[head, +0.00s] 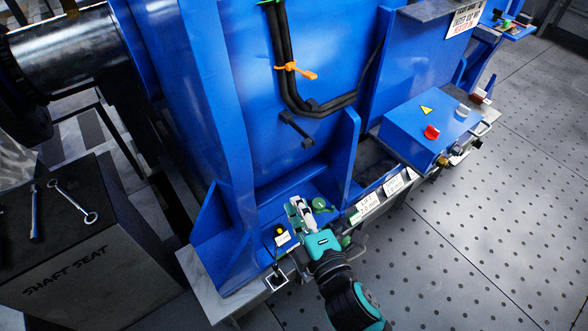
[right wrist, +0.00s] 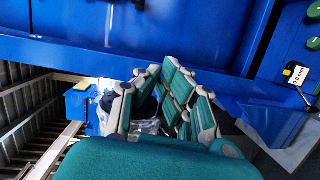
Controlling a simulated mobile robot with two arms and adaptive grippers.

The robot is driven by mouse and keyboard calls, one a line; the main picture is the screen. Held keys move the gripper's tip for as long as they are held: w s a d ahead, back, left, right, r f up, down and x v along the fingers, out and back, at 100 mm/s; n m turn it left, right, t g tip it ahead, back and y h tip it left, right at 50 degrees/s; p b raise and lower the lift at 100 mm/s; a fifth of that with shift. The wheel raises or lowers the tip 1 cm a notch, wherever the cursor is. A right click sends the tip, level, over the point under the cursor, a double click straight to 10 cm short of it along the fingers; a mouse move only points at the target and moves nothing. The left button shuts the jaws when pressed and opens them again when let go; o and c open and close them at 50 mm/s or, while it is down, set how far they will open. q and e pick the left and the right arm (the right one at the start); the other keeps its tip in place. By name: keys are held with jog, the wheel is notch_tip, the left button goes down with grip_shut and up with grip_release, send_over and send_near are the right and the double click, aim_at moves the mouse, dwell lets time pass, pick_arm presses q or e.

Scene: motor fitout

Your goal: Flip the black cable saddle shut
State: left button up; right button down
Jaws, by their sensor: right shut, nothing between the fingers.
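The black cable saddle (head: 297,129) is on the blue motor wall, below the bend of the black cables (head: 284,50). Its bar sticks out from the wall, angled down to the right, apart from the cables, so it looks open. A small black piece sits by the cable bend above it. My right gripper (head: 297,204) is below the saddle, over the motor's base ledge, and not touching the saddle. In the right wrist view its fingers (right wrist: 158,72) are shut and empty. The saddle cannot be made out there. My left gripper is out of view.
An orange tie (head: 295,70) wraps the cables. A blue box (head: 425,126) with a red knob (head: 432,132) stands at right. A blue upright rib (head: 343,155) rises right of the saddle. A dark bench (head: 70,235) with wrenches stands at left. Open floor lies at right.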

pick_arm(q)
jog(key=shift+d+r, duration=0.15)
pick_arm(e)
jog(key=shift+n+t, duration=0.3)
jog(key=shift+t, duration=0.2)
jog(key=r, duration=0.2)
jog(key=s+r, duration=0.1)
jog(key=r, duration=0.1)
jog(key=shift+s+r, duration=0.15)
jog(key=shift+r, duration=0.2)
pick_arm(q)
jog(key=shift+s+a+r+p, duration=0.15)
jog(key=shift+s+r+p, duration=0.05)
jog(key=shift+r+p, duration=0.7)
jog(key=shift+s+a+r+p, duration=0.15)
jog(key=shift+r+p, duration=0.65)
jog(key=shift+p, duration=0.1)
pick_arm(e)
jog(key=w, duration=1.1)
jog(key=shift+w+a+f, duration=0.2)
jog(key=shift+w, duration=0.05)
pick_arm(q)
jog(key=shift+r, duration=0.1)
pick_arm(e)
jog(key=shift+d, duration=0.1)
